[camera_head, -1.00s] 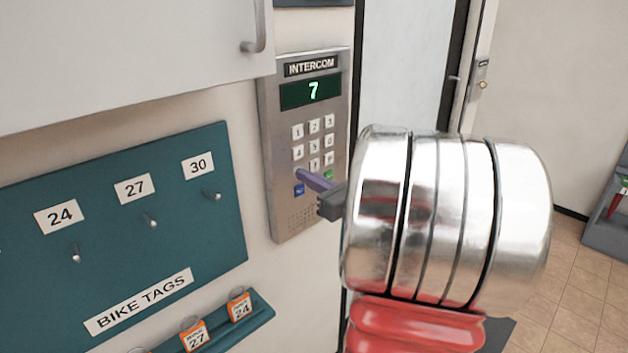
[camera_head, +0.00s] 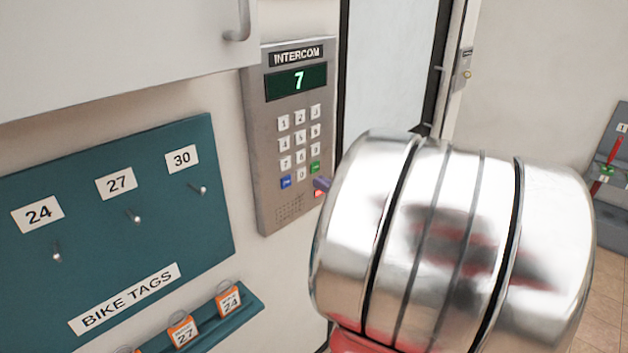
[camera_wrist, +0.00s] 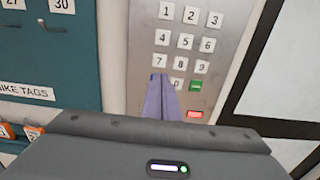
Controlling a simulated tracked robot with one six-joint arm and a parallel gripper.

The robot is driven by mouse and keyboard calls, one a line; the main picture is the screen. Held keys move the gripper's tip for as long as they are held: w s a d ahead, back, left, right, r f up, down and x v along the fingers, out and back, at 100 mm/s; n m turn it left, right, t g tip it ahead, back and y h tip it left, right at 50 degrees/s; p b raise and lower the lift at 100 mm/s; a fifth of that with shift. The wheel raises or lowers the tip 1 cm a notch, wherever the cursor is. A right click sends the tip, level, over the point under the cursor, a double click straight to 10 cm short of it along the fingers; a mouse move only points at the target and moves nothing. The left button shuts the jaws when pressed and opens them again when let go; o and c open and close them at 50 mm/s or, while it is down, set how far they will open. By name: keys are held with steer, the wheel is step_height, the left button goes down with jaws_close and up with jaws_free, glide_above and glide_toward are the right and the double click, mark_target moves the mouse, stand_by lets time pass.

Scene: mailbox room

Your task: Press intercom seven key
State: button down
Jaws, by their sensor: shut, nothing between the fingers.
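The intercom (camera_head: 262,130) is a grey metal panel on the wall. Its green display (camera_head: 296,83) reads 7. The seven key (camera_head: 285,163) is a white key at the left of the third number row, in plain view and clear of my fingers in the head view. My gripper (camera_head: 321,184) is shut and empty, its purple fingertips at the panel's lower right edge. In the wrist view the seven key (camera_wrist: 159,61) shows just above the purple fingertips (camera_wrist: 161,80), which cover part of the bottom row. Whether they touch the panel I cannot tell.
Below the number rows are a blue key (camera_head: 285,182), a green key (camera_head: 315,167) and a red key (camera_wrist: 195,114). A teal bike tag board (camera_head: 120,225) with hooks is left of the intercom. A white cabinet (camera_head: 120,50) overhangs above it. A door (camera_head: 390,70) stands right.

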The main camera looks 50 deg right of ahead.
steer(key=s, duration=0.3)
steer(key=shift+s+a, duration=0.1)
steer(key=shift+s, duration=0.3)
stand_by(0.3)
steer(key=w+a+f+n+g+y, duration=0.2)
steer(key=a+n+g, duration=0.1)
steer(key=a+n, duration=0.3)
steer(key=w+a+f+n+g+y, duration=0.2)
steer(key=w+a+f+n+y, duration=0.1)
steer(key=a, duration=0.6)
steer(key=w+a+f+n+g+y, duration=0.2)
steer(key=a+n+g, duration=0.1)
steer(key=a+n, duration=0.3)
steer(key=s+a+n+g+h, duration=0.2)
steer(key=a+n, duration=0.4)
steer(key=n, duration=0.4)
steer(key=s+a+n+g+h, duration=0.2)
steer(key=s+a+n+h, duration=0.2)
steer(key=s+a+n, duration=0.3)
steer(key=n, duration=0.4)
steer(key=shift+a+f, duration=0.15)
steer(key=shift+f, duration=0.15)
